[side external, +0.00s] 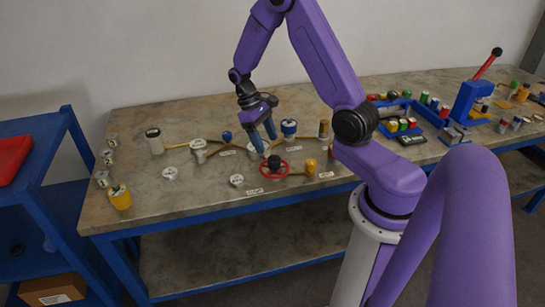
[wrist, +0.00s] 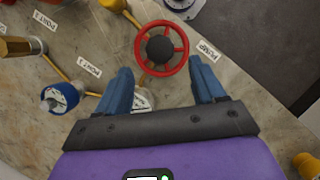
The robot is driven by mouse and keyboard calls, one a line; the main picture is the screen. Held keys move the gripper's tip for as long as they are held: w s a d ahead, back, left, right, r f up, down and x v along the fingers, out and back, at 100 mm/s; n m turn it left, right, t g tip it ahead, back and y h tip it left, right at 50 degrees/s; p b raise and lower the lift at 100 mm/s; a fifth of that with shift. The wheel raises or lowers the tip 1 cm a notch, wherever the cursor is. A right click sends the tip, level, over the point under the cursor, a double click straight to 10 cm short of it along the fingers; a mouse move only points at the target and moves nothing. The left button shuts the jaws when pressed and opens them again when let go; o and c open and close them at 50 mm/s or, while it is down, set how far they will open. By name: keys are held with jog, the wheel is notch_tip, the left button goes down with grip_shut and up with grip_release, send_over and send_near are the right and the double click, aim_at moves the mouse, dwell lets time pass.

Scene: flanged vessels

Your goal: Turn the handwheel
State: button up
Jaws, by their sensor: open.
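The red handwheel (side external: 273,168) with a dark round hub stands on the workbench near its front edge, in the side view. In the wrist view the handwheel (wrist: 161,48) is at the top middle, its rim and spokes in full view. My gripper (side external: 263,143) points down just behind and above the wheel. In the wrist view my gripper (wrist: 160,75) has its two blue fingers spread wide apart, with nothing held between them. The wheel lies just beyond the fingertips, and I cannot tell whether they touch it.
Yellow pipes join several vessels and fittings around the wheel, including a blue-topped one (side external: 289,128) and a white jar (side external: 155,141). A paper label (wrist: 208,50) lies right of the wheel. A blue press with a red lever (side external: 485,66) stands far right.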

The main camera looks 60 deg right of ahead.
aim_at(273, 157)
jog(key=x, duration=0.6)
jog(key=shift+s+f, duration=0.2)
jog(key=shift+f, duration=0.1)
jog(key=c, duration=1.1)
